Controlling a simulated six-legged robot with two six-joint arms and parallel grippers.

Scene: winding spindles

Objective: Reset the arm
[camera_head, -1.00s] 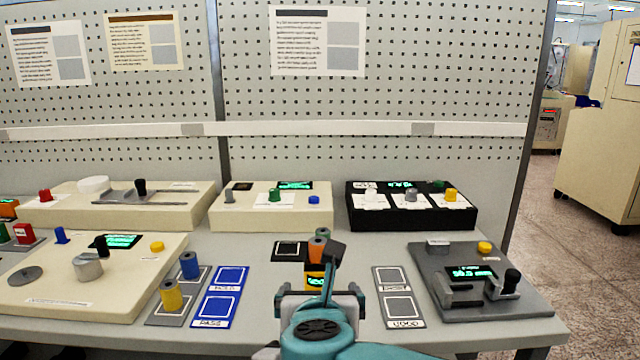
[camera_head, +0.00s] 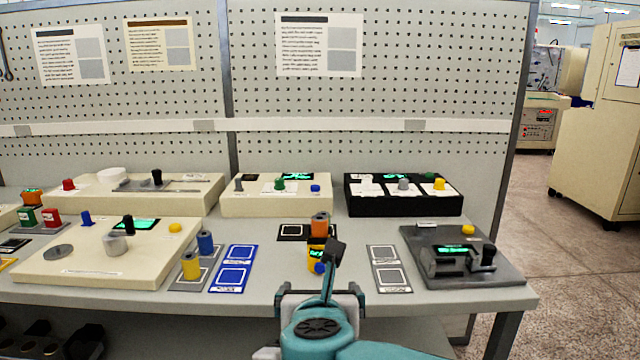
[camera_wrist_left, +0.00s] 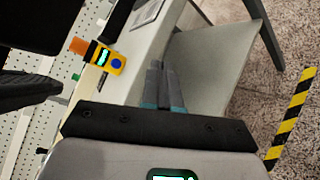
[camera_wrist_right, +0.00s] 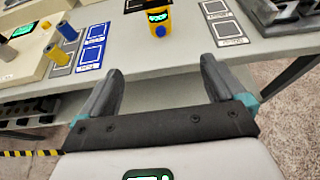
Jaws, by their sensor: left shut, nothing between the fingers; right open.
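My right gripper (camera_head: 322,288) is low in the middle of the head view. In the right wrist view its two grey fingers (camera_wrist_right: 162,68) are spread wide with nothing between them. It is in front of the table edge, below the yellow handheld device (camera_head: 316,255). That device has a green display and blue button, with an orange spool (camera_head: 320,225) at its top; it also shows in the right wrist view (camera_wrist_right: 158,20). My left gripper (camera_wrist_left: 162,68) shows only in the left wrist view, fingers together and empty, apart from the yellow device (camera_wrist_left: 103,57).
The grey table (camera_head: 340,297) carries a cream panel (camera_head: 90,262), blue label pads (camera_head: 233,268), yellow (camera_head: 190,266) and blue (camera_head: 205,242) spools, a black box (camera_head: 362,208) and a dark grey device (camera_head: 440,272). A pegboard (camera_head: 270,90) stands behind. Floor is open at right.

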